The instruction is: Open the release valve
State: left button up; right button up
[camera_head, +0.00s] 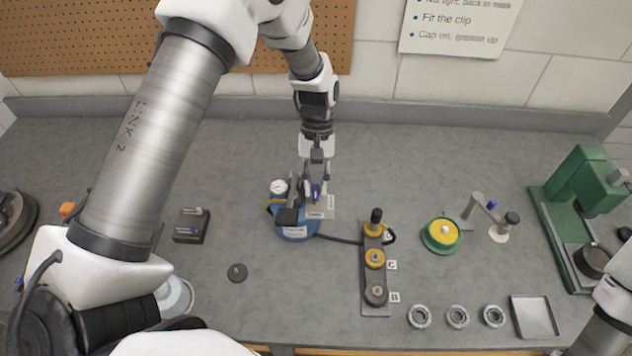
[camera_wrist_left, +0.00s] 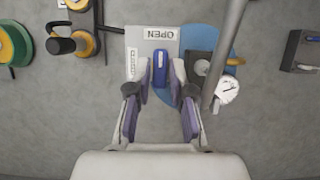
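The release valve's blue lever (camera_wrist_left: 160,68) stands on a grey plate (camera_wrist_left: 140,44) fixed to a blue round unit (camera_head: 297,232). A label reading OPEN (camera_wrist_left: 160,33) lies just beyond the lever's far end in the left wrist view, and a second label (camera_wrist_left: 131,65), too small to read, is left of the lever. My left gripper (camera_head: 315,195) is over the plate, pointing down. In the left wrist view its two fingers (camera_wrist_left: 162,78) are apart on either side of the lever, with small gaps showing. My right gripper is out of view.
A pressure gauge (camera_wrist_left: 227,89) and a dark bar sit close beside the left gripper. A hose runs to a stand with knobs (camera_head: 375,258). A yellow-green disc (camera_head: 441,234), several rings (camera_head: 457,316), a tray (camera_head: 535,317) and a green press (camera_head: 575,205) are to the right.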

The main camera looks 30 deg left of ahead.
pick_arm(q)
jog(key=shift+o, duration=0.3)
jog(key=shift+r, duration=0.1)
jog(key=v, duration=1.2)
